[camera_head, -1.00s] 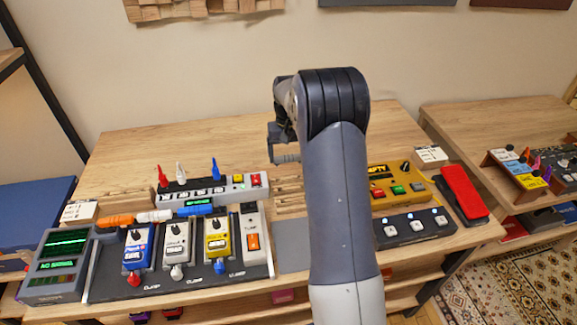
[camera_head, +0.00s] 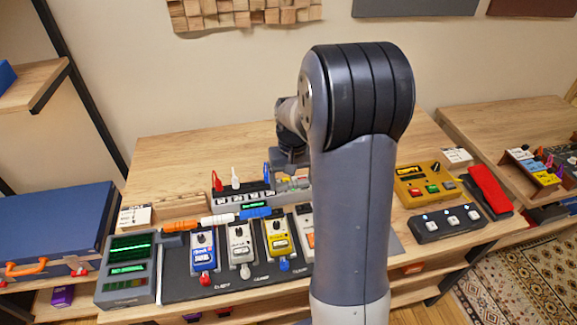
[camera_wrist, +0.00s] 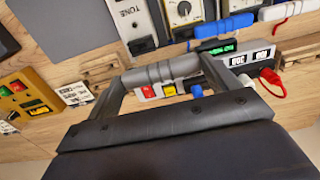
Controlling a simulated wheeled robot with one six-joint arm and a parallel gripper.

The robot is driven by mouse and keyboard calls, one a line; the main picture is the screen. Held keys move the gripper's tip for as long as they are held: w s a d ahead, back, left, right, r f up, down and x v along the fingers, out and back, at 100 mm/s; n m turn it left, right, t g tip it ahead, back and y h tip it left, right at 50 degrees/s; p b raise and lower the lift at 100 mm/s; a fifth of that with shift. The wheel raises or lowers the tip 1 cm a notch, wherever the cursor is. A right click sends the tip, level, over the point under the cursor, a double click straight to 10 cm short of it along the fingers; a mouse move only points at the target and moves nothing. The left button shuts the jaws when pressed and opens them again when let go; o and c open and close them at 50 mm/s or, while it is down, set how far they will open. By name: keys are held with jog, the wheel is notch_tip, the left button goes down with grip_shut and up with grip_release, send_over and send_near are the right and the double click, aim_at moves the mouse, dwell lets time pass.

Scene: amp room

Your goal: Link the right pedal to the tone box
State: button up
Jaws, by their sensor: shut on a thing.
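My gripper (camera_wrist: 163,73) is shut on a grey ribbed link (camera_wrist: 178,66), held crosswise between its fingers in the wrist view. In the head view my gripper (camera_head: 292,158) is over the back of the pedal board, and my arm hides much of it. The right pedal is yellow (camera_head: 277,237); part of it shows in the wrist view (camera_wrist: 184,14). The tone box (camera_head: 306,222) is a pale box beside it, partly hidden by my arm; its TONE label shows in the wrist view (camera_wrist: 128,12). The held link appears apart from both.
A blue link (camera_wrist: 222,27) and a white link (camera_head: 219,220) lie along the pedal tops, with an orange link (camera_head: 181,225) further left. Behind is a supply strip with upright red (camera_head: 217,182), white and blue plugs. A yellow box (camera_head: 425,187) stands right.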

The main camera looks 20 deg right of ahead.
jog(key=shift+s+a+f, duration=0.15)
jog(key=shift+a, duration=0.05)
notch_tip(320, 180, down, 7)
jog(key=b, duration=0.5)
jog(key=shift+f+b, duration=0.75)
jog(key=shift+f, duration=0.1)
dwell(2.5)
jog(key=o, duration=0.9)
jog(key=shift+d, duration=0.1)
jog(key=shift+r, duration=0.15)
jog(key=shift+r+p, duration=2.7)
jog(key=shift+r, duration=0.7)
